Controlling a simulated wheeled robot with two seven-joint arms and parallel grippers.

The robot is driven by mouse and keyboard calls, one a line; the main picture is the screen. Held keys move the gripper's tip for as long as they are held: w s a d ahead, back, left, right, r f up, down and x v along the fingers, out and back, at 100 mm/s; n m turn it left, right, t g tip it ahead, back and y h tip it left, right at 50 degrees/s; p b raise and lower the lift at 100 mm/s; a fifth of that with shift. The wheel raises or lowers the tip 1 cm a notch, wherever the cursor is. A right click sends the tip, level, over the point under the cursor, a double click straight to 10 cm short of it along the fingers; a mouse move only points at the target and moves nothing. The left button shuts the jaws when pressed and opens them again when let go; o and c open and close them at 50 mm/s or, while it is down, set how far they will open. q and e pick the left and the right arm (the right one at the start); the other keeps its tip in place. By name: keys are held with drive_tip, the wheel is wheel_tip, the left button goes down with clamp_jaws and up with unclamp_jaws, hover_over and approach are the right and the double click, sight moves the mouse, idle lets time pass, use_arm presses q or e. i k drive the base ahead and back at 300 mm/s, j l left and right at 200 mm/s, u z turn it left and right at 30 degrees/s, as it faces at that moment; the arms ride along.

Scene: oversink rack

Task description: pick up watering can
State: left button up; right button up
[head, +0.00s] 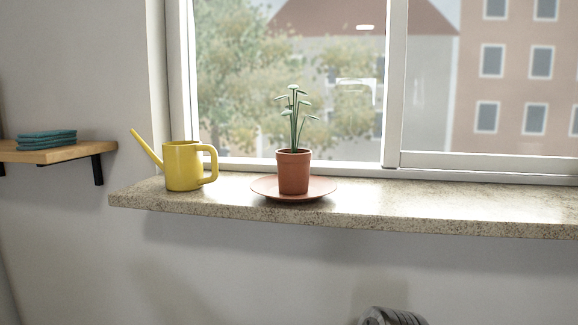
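A yellow watering can (182,166) stands upright near the left end of the stone windowsill (430,212). Its long spout points up and to the left, and its handle is on the right side. Nothing touches it from above or in front. Neither of my grippers shows in the head view. Only a dark grey rounded part of my own arm shows at the bottom edge, right of the middle.
A terracotta pot (293,173) with a green plant (294,115) stands on a terracotta saucer (262,190), just right of the can. A wooden shelf (60,153) at left holds folded blue cloths (46,141). The window is behind the sill; its right part is clear.

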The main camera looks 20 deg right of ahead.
sight(182, 165)
drive_tip(key=j, duration=1.65)
